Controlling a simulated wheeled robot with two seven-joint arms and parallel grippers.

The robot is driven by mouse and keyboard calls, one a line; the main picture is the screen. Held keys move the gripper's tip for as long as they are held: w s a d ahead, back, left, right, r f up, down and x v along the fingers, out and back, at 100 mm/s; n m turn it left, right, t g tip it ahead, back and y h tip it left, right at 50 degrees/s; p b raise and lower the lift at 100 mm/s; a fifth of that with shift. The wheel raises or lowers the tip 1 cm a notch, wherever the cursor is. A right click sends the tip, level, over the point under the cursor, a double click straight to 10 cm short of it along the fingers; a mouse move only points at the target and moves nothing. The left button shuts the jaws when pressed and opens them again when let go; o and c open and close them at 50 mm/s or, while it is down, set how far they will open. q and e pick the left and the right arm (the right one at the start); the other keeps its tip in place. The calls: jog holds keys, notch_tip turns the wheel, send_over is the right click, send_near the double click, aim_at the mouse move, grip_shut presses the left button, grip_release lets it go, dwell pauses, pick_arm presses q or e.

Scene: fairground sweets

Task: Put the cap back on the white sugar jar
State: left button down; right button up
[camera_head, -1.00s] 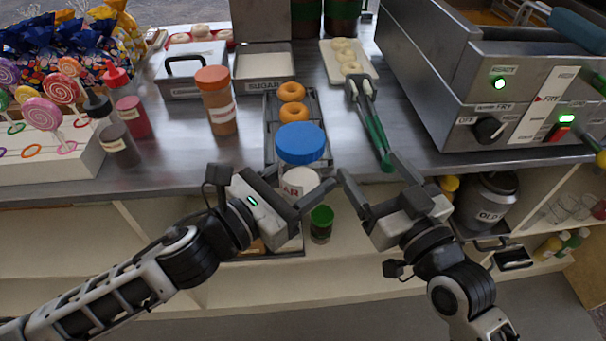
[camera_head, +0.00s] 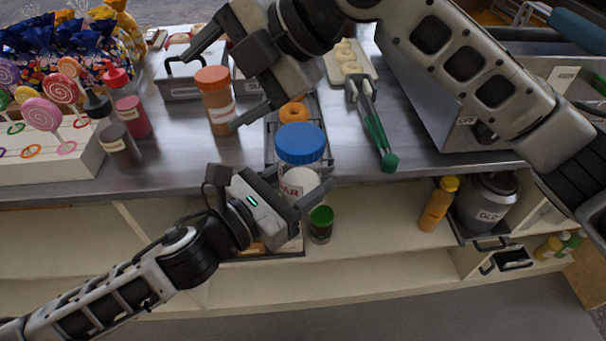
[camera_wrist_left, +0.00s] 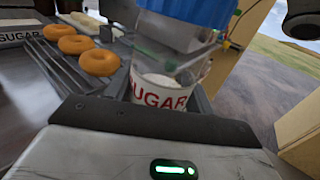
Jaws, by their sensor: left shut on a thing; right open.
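The sugar jar (camera_head: 298,182) stands near the counter's front edge, with a red-lettered label and white sugar inside. Its clear wall and label show in the left wrist view (camera_wrist_left: 160,96). A blue cap (camera_head: 300,143) is on top of it, and its lower part shows in the left wrist view (camera_wrist_left: 190,10); I cannot tell whether it is fastened. My left gripper (camera_head: 314,192) is shut on the jar's lower part. My right gripper (camera_head: 214,88) is open and empty at upper left, its fingers spread on either side of the orange-capped jar in the picture; the depth is unclear.
The orange-capped jar (camera_head: 220,112) and sauce bottles (camera_head: 132,112) stand left. A doughnut (camera_head: 293,112) sits on the rack behind the sugar jar. Green-handled tongs (camera_head: 376,130) lie right. A green-lidded jar (camera_head: 321,222) is below the counter edge. My right arm crosses before the fryer (camera_head: 440,125).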

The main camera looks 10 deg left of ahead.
aim_at(301, 137)
jog(key=d+r+n+h, duration=0.1)
jog(key=d+n+h, duration=0.1)
jog(key=d+h, duration=0.1)
jog(key=d+n+h, duration=0.2)
jog(key=d+h, duration=0.1)
jog(key=h, duration=0.1)
jog(key=s+d+r+n+h, duration=0.1)
jog(key=d+n+h, duration=0.1)
jog(key=d+h, duration=0.1)
jog(key=shift+d+r+n+g, duration=0.1)
jog(key=shift+r+n+g, duration=0.2)
jog(key=shift+f, duration=0.1)
jog(key=shift+f, duration=3.95)
